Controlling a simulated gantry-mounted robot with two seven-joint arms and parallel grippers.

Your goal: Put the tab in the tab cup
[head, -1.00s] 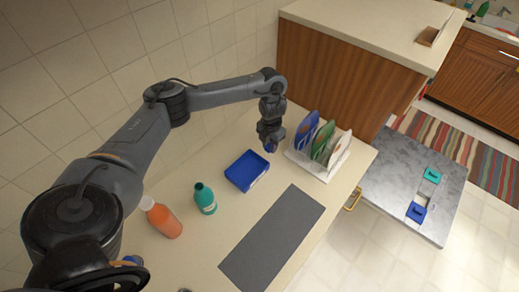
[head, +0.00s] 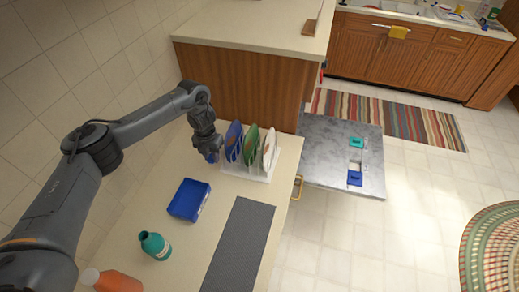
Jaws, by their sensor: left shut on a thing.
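My left gripper (head: 208,151) is shut on a small blue thing (head: 212,158), which looks like the tab; it is mostly hidden by the fingers. The gripper hangs above the counter, just left of the plate rack. A grey metallic panel (head: 320,150) lies flat and low, right of the counter, like an opened dishwasher door. On it is a dispenser with a teal part (head: 356,142), a blue part (head: 355,179) and a pale recess (head: 355,163) between them, probably the tab cup. The gripper is well to its left. My right gripper is not in view.
A white rack (head: 262,172) holds several upright plates between the gripper and the panel. An open blue box (head: 189,200), a teal bottle (head: 155,246), an orange bottle (head: 112,281) and a dark mat (head: 238,246) are on the counter. A wooden cabinet (head: 235,88) stands behind.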

